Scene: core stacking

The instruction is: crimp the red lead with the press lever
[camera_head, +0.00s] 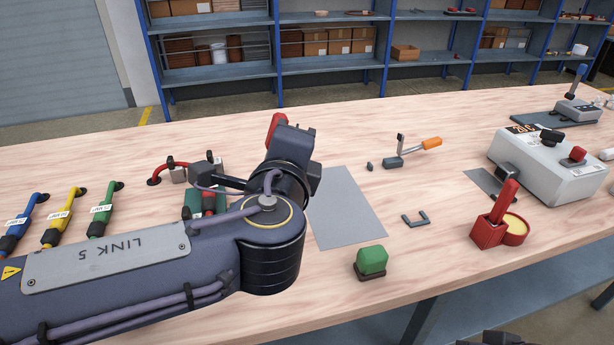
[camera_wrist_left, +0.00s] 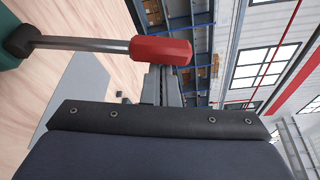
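The press lever has a red handle (camera_wrist_left: 162,51) on a metal rod, joined at a dark pivot to the green press (camera_wrist_left: 8,50). In the head view the handle (camera_head: 273,128) shows beside my left gripper (camera_head: 291,140), and the press (camera_head: 193,205) is mostly hidden by my arm. In the left wrist view the handle lies across the fingers of my left gripper (camera_wrist_left: 164,82); whether they are closed around it is unclear. The red lead (camera_head: 158,173) curves on the table left of the gripper, its right end near a grey block (camera_head: 178,174).
Blue (camera_head: 24,215), yellow (camera_head: 62,215) and green (camera_head: 103,210) labelled leads lie at left. A grey mat (camera_head: 345,210) is bare.

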